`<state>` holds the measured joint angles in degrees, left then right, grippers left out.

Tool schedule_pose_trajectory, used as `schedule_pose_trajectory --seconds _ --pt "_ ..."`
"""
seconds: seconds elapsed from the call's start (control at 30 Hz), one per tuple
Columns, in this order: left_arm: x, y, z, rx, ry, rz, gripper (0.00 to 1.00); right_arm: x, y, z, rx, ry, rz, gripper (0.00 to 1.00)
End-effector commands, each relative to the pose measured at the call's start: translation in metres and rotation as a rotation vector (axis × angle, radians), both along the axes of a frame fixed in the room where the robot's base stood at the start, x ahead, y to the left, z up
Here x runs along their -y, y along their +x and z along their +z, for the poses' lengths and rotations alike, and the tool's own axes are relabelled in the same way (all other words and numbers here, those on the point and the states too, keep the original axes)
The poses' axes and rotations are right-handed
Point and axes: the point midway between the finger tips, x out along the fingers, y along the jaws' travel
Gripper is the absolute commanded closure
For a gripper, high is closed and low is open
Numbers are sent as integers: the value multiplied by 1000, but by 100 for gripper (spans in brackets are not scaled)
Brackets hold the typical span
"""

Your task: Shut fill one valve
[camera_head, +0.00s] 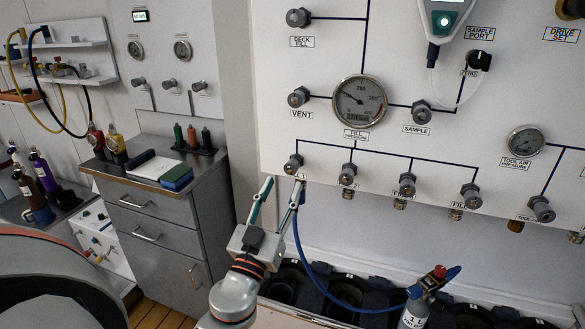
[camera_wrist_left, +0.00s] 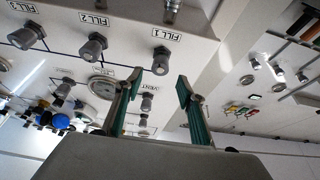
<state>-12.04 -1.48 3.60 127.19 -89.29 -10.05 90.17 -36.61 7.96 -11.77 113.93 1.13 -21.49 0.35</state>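The fill one valve is a grey knob (camera_head: 293,163) at the left end of the lower row on the white panel. It also shows in the wrist view as a knob (camera_wrist_left: 161,60) beside the FILL 1 label (camera_wrist_left: 142,43). My left gripper (camera_head: 284,186) is just below this knob, with its two green-backed fingers apart and nothing between them. In the wrist view the fingertips (camera_wrist_left: 157,90) point toward the knob, which appears beyond the gap between them. I see no contact. The right gripper is not in view.
A round fill gauge (camera_head: 360,101) sits above the valve row. Other fill knobs (camera_head: 407,184) stand to the right. A blue hose (camera_head: 318,278) runs from near my left fingers down to a grey bottle (camera_head: 415,314). A grey cabinet (camera_head: 150,225) stands at left.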

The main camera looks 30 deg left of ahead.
Motion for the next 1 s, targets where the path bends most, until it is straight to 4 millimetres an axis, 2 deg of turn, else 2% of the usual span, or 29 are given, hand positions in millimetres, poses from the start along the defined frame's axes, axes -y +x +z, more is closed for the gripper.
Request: schedule_pose_trajectory --seconds 0.03,0.1,0.4,0.77,0.9,1.0 --pt "-2 7 11 6 1 1 61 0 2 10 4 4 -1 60" --pt "-4 18 16 6 1 1 61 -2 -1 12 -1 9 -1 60" --pt "-12 50 24 1 1 0 61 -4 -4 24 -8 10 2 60" --pt "-13 54 23 -1 1 0 61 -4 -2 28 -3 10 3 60" --pt "-13 54 23 -1 1 0 97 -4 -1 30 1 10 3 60" --pt "-13 54 23 -1 1 0 100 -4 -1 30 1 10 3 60"
